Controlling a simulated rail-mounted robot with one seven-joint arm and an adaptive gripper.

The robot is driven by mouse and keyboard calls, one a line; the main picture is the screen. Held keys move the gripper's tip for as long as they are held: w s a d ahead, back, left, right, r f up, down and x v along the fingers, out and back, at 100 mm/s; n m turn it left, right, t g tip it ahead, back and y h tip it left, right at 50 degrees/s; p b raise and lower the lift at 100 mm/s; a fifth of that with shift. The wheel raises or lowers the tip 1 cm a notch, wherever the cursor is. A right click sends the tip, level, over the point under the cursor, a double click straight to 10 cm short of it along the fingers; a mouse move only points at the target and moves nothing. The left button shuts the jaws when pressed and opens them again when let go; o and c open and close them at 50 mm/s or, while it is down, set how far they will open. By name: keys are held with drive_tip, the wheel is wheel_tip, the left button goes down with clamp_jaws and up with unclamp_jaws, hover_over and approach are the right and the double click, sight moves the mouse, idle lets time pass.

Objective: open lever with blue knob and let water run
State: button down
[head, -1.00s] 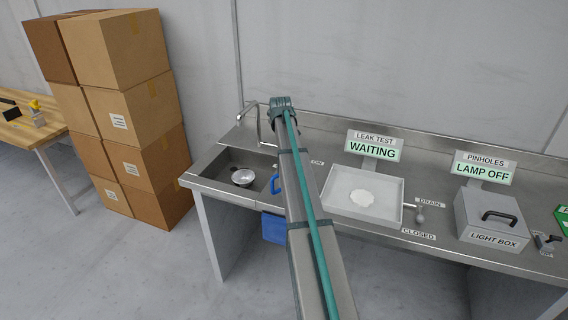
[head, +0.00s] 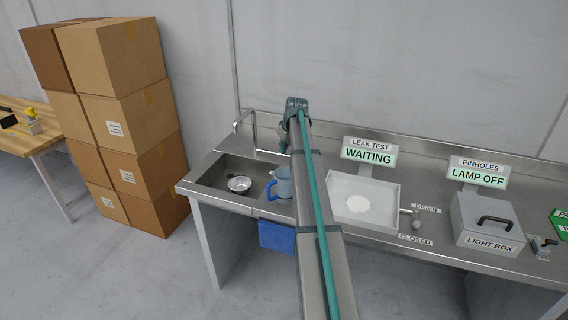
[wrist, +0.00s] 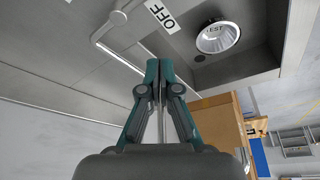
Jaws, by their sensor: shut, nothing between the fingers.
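The metal tap (head: 246,125) stands behind the left sink, its spout bent over the basin; a bent metal pipe that looks like its spout (wrist: 110,50) shows in the wrist view. An OFF label (wrist: 160,14) lies beside it. I cannot make out the lever or its blue knob in either view; my arm covers part of the counter beside the tap. My gripper (wrist: 160,64) is shut and empty, above the counter close to the tap. In the head view it is mostly hidden. A metal cup (head: 239,184) lies in the sink; it also shows in the wrist view (wrist: 218,37).
A blue jug (head: 281,184) stands right of the sink, partly behind my arm. A white tray (head: 390,192) sits under the WAITING sign (head: 368,155). A light box (head: 487,225) is further right. Stacked cartons (head: 135,130) stand left of the counter (head: 190,187).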

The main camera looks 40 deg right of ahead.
drive_tip(key=p+x, duration=0.3)
drive_tip(key=x, duration=0.6)
drive_tip(key=shift+w+f, duration=0.1)
drive_tip(key=shift+w, duration=0.05)
drive_tip(key=s+p, duration=0.1)
drive_tip(key=s, duration=0.2)
drive_tip(key=shift+s+a+f+p, duration=0.1)
drive_tip(key=shift+s+f+p, duration=0.05)
drive_tip(key=shift+f+p, duration=0.25)
drive_tip(key=shift+s+f, duration=0.2)
drive_tip(key=shift+s, duration=0.15)
